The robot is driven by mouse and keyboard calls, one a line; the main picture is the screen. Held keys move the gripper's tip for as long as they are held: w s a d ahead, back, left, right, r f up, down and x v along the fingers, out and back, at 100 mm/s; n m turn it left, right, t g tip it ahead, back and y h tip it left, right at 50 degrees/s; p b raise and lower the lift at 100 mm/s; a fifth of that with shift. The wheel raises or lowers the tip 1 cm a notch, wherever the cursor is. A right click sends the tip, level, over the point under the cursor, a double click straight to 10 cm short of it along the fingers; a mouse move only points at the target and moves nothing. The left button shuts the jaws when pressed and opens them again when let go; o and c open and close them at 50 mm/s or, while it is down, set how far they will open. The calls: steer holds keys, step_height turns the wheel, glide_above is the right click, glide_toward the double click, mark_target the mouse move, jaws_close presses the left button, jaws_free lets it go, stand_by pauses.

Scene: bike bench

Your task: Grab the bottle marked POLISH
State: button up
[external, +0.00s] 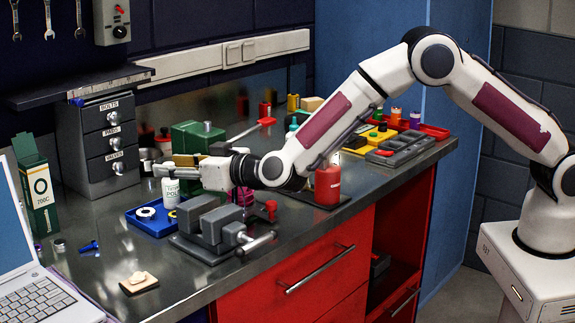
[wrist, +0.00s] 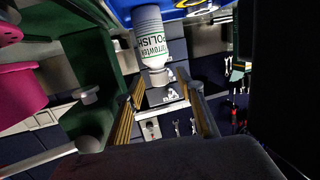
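The white bottle with green lettering that reads POLISH (wrist: 152,38) hangs upside down in the wrist view, its neck and cap between my fingertips. My gripper (wrist: 164,88) is open, with ribbed yellowish pads on both sides of the picture and a gap beside the cap. In the external view my gripper (external: 172,166) reaches in level from the right at the bottle's top. Whether either finger touches the bottle cannot be told.
The blue tray (external: 143,224) with rings lies in front of the bottle. A grey vise (external: 215,228) stands to its right. A green case (external: 196,138) is behind my gripper, and a grey drawer unit (external: 103,150) stands to the left. A pink container (wrist: 22,95) shows in the wrist view.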

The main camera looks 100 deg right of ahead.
mark_target(176, 181)
jaws_close()
steer(key=shift+r, duration=0.15)
step_height(176, 181, up, 10)
stand_by(0.8)
stand_by(0.4)
